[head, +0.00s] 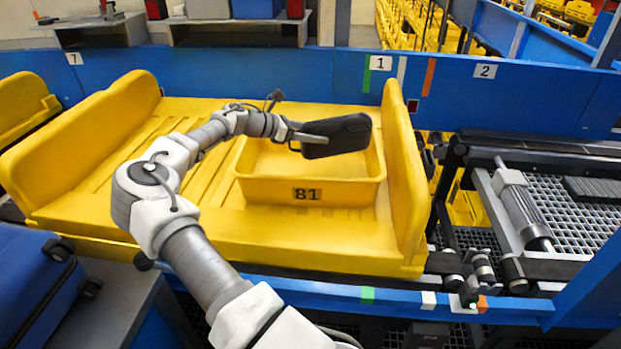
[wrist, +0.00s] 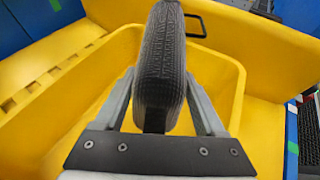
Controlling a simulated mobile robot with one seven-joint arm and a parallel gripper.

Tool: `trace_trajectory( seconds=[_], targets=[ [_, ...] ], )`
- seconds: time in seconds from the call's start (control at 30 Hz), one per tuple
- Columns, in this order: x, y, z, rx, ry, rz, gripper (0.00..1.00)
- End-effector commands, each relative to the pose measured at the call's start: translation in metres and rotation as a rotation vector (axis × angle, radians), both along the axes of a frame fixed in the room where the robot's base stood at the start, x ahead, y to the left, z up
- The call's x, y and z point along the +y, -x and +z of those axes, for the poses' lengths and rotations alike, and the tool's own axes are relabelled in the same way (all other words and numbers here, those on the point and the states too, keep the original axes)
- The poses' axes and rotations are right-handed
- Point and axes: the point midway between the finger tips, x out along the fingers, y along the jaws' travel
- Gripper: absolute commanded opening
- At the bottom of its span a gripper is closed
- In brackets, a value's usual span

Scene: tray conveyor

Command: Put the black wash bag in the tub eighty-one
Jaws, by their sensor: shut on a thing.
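The black wash bag (head: 338,137) is held in my gripper (head: 304,138) above the yellow tub marked 81 (head: 310,193). In the wrist view, the bag (wrist: 160,62) stands on edge between the two fingers of my gripper (wrist: 163,100). The tub (wrist: 226,62) lies below and around it in that view, and the part of its floor that shows is empty. The bag hides part of the tub's far side in the head view. The tub sits in a large yellow tray (head: 110,205) near its right end wall.
The tray's raised right wall (head: 403,170) stands close beside the tub. A blue suitcase (head: 38,290) lies at the lower left. A roller and grating section (head: 525,215) is to the right. The tray's left part is clear.

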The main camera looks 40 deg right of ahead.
Motion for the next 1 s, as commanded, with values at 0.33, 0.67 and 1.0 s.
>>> trace_trajectory(
  seconds=[0.33, 0.67, 1.0],
  targets=[
    [0.0, 0.0, -0.055, 0.003, 0.003, 0.002, 0.0],
    [0.0, 0.0, -0.091, 0.003, 0.003, 0.003, 0.0],
    [0.001, 0.0, -0.098, -0.001, -0.003, 0.001, 0.86]
  ],
)
